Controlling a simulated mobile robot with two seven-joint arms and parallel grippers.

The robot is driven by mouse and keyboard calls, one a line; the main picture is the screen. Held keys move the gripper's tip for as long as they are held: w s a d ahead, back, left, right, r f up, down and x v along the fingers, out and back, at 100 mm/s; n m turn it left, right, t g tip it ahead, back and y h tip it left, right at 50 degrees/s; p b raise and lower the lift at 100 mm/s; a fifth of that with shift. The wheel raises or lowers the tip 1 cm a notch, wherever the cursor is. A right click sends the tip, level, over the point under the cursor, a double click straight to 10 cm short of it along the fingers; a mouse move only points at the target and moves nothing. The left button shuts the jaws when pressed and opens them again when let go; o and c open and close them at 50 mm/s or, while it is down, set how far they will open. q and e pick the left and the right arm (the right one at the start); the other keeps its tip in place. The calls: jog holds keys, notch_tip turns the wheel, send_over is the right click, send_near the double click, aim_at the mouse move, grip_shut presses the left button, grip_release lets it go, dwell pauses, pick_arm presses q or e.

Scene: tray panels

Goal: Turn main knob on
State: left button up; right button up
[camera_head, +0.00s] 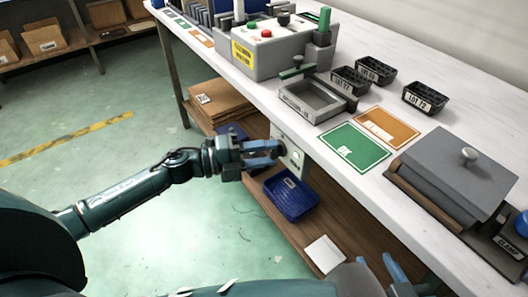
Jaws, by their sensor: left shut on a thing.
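A light grey panel (297,158) is fixed at the table's front edge, below the top. It has small round controls on its face. My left gripper (277,150) reaches in from the left, with its blue fingers up against this panel. It is shut on the knob there, which the fingers mostly hide. Which way the knob points cannot be seen. My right gripper (380,267) is low at the bottom right, in front of the table. Its two blue fingers stand apart, with nothing visible between them.
A blue bin (291,197) and a white sheet (324,254) lie on the wooden shelf below. On the tabletop are a grey control box (262,52), green card (352,148), black LOT trays (376,71) and a grey lidded box (462,165). The green floor at left is clear.

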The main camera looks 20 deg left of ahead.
pick_arm(q)
jog(key=o, duration=1)
jog(key=v, duration=1.3)
jog(key=shift+p, duration=0.35)
